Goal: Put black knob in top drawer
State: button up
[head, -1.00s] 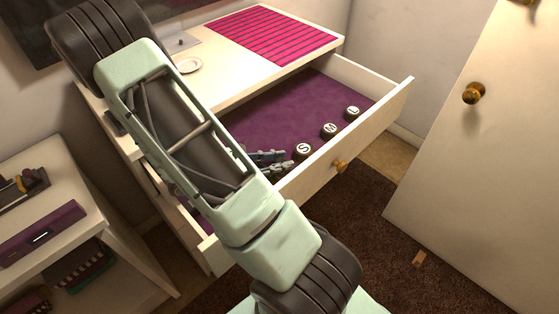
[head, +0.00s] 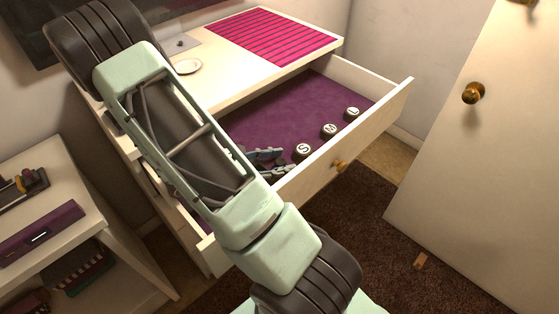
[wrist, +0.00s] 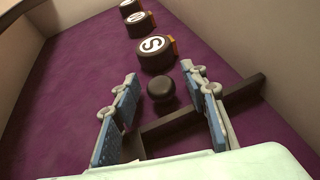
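The black knob (wrist: 161,88) is a small dark rounded piece in the purple-lined drawer, in front of the round black "S" piece (wrist: 155,52). My gripper (wrist: 160,76) is open, with a blue-padded finger on each side of the knob and a gap showing on both sides. In the head view my gripper (head: 270,163) is low inside the open top drawer (head: 345,160), left of the "S" piece. The knob cannot be made out there, and my arm covers the drawer's left part.
The "M" (head: 329,131) and "L" (head: 352,113) pieces stand behind the "S" piece. A dark bar (wrist: 190,116) crosses near my fingers. The drawer's front wall is close to my gripper. A white dish (head: 187,66) and pink striped mat (head: 275,34) lie on the dresser top.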

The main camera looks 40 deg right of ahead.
jog(key=shift+s+a+f, duration=0.1)
jog(key=shift+s+f, duration=0.05)
jog(key=shift+f, duration=0.25)
jog(key=shift+s+a+f, duration=0.1)
jog(key=shift+s+f, duration=0.05)
jog(key=shift+f, duration=0.25)
jog(key=shift+r+p, duration=0.45)
jog(key=shift+w+a+r, duration=0.1)
jog(key=shift+w+r, duration=0.15)
jog(key=v, duration=1.1)
jog(key=shift+w+a+r+p, duration=0.2)
jog(key=shift+r+p, duration=0.1)
jog(key=shift+p, duration=0.1)
